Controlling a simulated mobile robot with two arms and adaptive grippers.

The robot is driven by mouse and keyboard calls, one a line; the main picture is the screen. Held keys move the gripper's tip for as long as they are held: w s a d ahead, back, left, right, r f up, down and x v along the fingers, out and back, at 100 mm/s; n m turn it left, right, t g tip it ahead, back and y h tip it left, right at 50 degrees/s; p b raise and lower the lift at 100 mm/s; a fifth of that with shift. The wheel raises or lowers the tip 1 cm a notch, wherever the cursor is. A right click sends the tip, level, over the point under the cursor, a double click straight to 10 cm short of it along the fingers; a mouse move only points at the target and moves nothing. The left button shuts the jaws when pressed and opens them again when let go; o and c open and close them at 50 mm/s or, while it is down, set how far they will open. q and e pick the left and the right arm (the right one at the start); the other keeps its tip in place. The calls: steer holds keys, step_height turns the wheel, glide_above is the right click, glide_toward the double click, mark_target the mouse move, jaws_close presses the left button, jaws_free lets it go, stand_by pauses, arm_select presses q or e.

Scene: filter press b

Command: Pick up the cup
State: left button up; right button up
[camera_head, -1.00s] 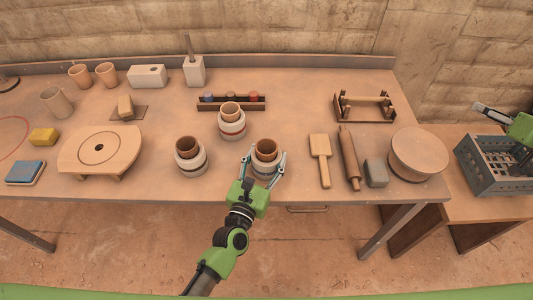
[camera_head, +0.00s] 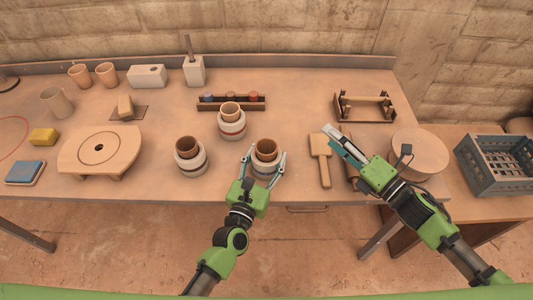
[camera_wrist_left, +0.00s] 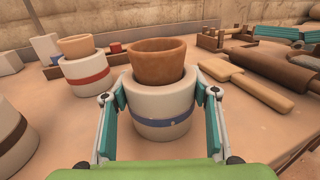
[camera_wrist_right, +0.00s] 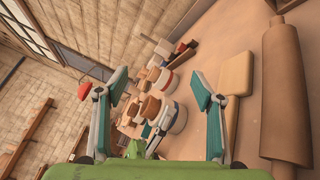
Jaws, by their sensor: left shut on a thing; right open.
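A brown cup (camera_head: 266,149) sits upright inside a white mould with a blue band (camera_wrist_left: 162,108) near the table's front edge. In the left wrist view the cup (camera_wrist_left: 158,62) stands out above the mould's rim. My left gripper (camera_head: 266,162) is shut around the mould, one finger on each side, below the cup. My right gripper (camera_head: 333,138) is open and empty, above the wooden paddle and rolling pin. A second cup (camera_head: 230,108) sits in a red-banded mould (camera_head: 232,131) behind. A third cup (camera_head: 186,144) sits in another white mould (camera_head: 190,165) to the left.
The paddle (camera_head: 325,172) lies right of the held mould. A round wooden block (camera_head: 420,150) and a grey crate (camera_head: 490,180) are further right. A rack with coloured jars (camera_head: 230,104) stands behind. A round wheel table (camera_head: 75,150) is at left.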

mark_target(274, 153)
steer(key=s+a+f+n, duration=0.4)
steer(key=s+a+n, duration=0.45)
steer(key=n, duration=0.45)
steer(key=shift+g+y, duration=0.3)
steer(key=shift+y, duration=0.1)
steer(key=x, duration=1.3)
steer(key=shift+s+a, duration=0.2)
steer(key=shift+a, duration=0.05)
steer(key=shift+c, duration=0.4)
steer(key=shift+r, duration=0.1)
steer(key=c, duration=1.2)
